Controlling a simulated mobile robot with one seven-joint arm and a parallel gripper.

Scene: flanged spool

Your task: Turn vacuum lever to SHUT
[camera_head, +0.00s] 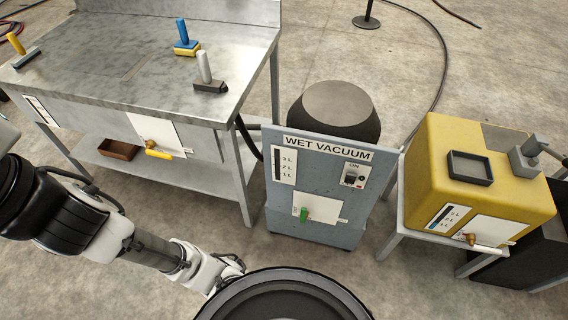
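The wet vacuum (318,180) is a blue-grey cabinet with a "WET VACUUM" sign, standing on the floor near the middle. Its vacuum lever is a short green handle (304,214) at the left part of a white plate (325,209) low on the front. The handle stands roughly upright, tilted slightly. The small lettering on the plate is too small to read. My arm comes in from the left, and its end with my gripper (232,268) is low, left of the cabinet and apart from the lever. The fingers are not clear, partly hidden by a dark round part in front.
A steel bench (140,60) with several handled tools stands left; a yellow lever (158,154) is on its front. A yellow tank (470,180) on a stand is right, with a brown valve (468,238). A switch (353,178) marked ON is above the green lever. Floor before the cabinet looks clear.

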